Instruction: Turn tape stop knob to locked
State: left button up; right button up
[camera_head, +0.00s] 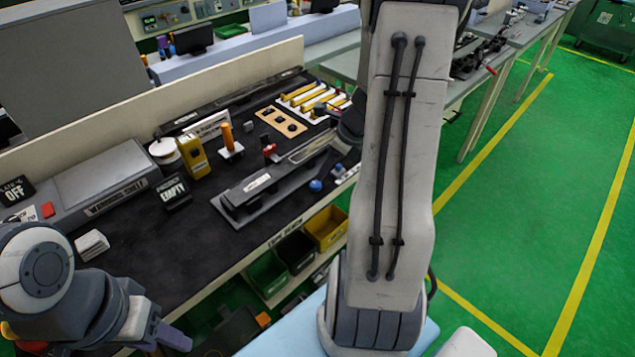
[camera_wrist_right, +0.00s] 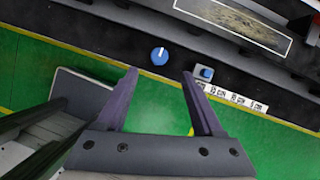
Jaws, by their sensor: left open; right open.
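A round blue knob (camera_wrist_right: 159,56) with a short white pointer mark lies on the dark bench edge in the right wrist view. The mark points toward the top of that view, slightly right. The knob also shows in the head view (camera_head: 316,185), by the front of the long grey fixture. No lettering around the knob is readable. My right gripper (camera_wrist_right: 158,77) is open and empty, with the knob just beyond and roughly between its fingertips, apart from them. My arm hides it in the head view. My left gripper (camera_head: 172,338) is at the lower left, away from the knob.
A small grey block with a blue top (camera_wrist_right: 204,73) sits just right of the knob, beside a strip of centimetre labels (camera_wrist_right: 235,98). The long grey fixture (camera_head: 262,184) runs behind. Yellow bins (camera_head: 327,228) and others hang below the bench edge.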

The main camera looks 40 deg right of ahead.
aim_at(316, 184)
jog(key=b+x, duration=0.2)
jog(key=x, duration=0.6)
jog(key=shift+a+f, duration=0.1)
jog(key=shift+f, duration=0.1)
grip_shut()
